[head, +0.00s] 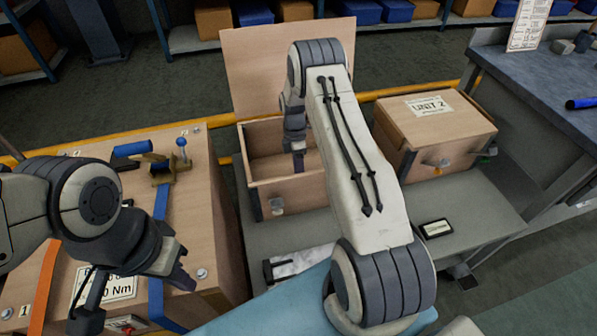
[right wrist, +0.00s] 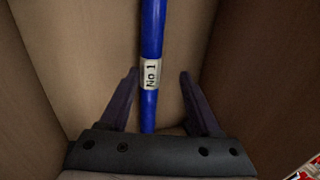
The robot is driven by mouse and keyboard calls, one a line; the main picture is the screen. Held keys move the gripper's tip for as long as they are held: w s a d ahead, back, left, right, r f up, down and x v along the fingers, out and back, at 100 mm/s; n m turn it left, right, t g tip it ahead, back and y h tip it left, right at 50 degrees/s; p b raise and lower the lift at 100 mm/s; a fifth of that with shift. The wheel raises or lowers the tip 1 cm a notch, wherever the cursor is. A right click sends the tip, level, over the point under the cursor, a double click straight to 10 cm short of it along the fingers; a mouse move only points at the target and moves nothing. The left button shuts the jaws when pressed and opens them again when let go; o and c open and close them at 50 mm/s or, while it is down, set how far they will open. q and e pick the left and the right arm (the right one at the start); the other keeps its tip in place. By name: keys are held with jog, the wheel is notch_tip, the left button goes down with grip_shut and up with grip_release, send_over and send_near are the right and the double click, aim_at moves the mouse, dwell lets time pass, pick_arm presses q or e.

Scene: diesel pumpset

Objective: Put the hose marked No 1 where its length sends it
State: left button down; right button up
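The blue hose marked No 1 (right wrist: 151,75) runs lengthwise through the middle of the right wrist view, with its white label between my fingers. My right gripper (right wrist: 158,74) is open, one finger on each side of the hose, with a gap on both sides. In the head view my right arm reaches down into the open wooden box (head: 255,187), and the hose is hidden there. The closed wooden box marked UNIT 2 (head: 435,125) stands to its right. My left gripper (head: 137,292) looks open and empty over the wooden crate at the left.
The wooden crate (head: 205,225) carries a blue-handled tool (head: 133,149), straps and a torque label. A small dark-framed plate (head: 436,229) lies on the grey bench (head: 480,205). A blue-grey worktop (head: 545,85) stands at the right. The open box's raised lid (head: 255,65) stands behind it.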

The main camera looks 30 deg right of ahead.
jog(key=shift+r, duration=0.15)
jog(key=shift+r+p, duration=0.3)
jog(key=shift+r, duration=0.05)
jog(key=a+p+v, duration=0.1)
jog(key=v, duration=1.1)
jog(key=s+a+r+m+t, duration=0.15)
jog(key=s+a+r, duration=0.25)
jog(key=a+r, duration=0.8)
jog(key=s+a+r+m+t, duration=0.1)
jog(key=s+a+r+m, duration=0.1)
jog(key=s+a, duration=0.6)
jog(key=s+a+r+m, duration=0.25)
jog(key=s+a, duration=0.35)
jog(key=s, duration=0.4)
jog(key=s+m, duration=0.1)
jog(key=s, duration=0.9)
jog(key=shift+s+a+f+m+t, duration=0.15)
jog(key=shift+s+f+m+t, duration=0.1)
jog(key=shift+f+m+t, duration=0.2)
jog(key=shift+r, duration=0.1)
